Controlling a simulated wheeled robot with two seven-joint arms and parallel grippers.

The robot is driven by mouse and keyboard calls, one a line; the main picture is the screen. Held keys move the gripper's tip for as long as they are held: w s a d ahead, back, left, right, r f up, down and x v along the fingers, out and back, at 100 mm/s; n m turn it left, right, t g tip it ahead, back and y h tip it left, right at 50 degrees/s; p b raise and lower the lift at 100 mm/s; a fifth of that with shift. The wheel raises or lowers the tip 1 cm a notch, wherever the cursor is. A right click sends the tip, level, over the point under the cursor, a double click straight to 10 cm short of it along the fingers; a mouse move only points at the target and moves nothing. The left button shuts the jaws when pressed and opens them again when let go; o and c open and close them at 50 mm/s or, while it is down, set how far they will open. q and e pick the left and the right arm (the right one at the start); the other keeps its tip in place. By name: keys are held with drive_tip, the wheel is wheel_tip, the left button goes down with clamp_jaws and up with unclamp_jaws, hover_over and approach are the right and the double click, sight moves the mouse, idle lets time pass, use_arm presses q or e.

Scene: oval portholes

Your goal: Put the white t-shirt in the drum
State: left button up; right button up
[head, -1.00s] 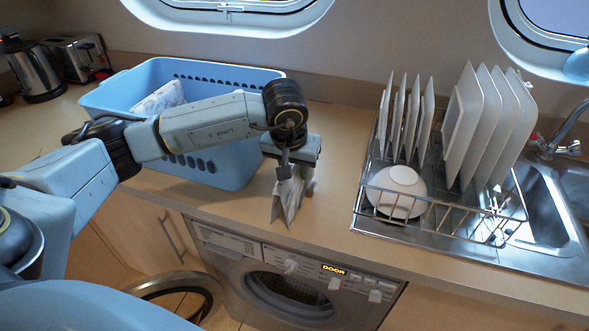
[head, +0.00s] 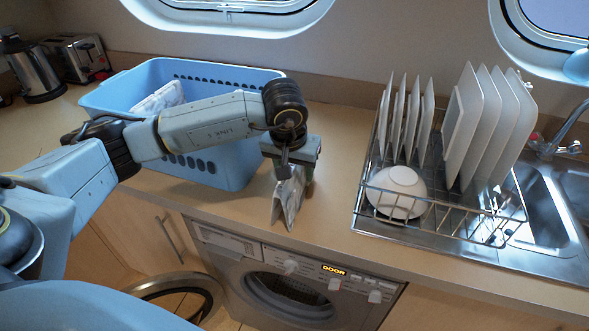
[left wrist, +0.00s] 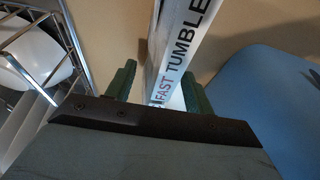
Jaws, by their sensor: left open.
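A pale, crumpled cloth (head: 160,98) lies in the blue basket; whether it is the white t-shirt I cannot tell. The drum (head: 290,293) is the dark opening in the washing machine front under the counter, and its round door (head: 207,296) stands open to the left. My left gripper (head: 290,176) points down over the counter, right of the basket. It is open, with its green fingers either side of a thin upright card-like thing (head: 288,207), whose lettering "FAST TUMBLE" shows in the left wrist view (left wrist: 178,58). My right gripper is out of view.
The blue basket (head: 232,163) stands left of the gripper. A wire dish rack (head: 440,222) with upright plates and a white bowl (head: 397,192) is on the right, beside the sink (head: 555,215). A kettle and toaster stand far left. Counter between basket and rack is mostly clear.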

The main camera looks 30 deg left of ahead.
use_arm(q)
drive_tip(key=v, duration=1.1)
drive_tip(key=shift+r, duration=0.2)
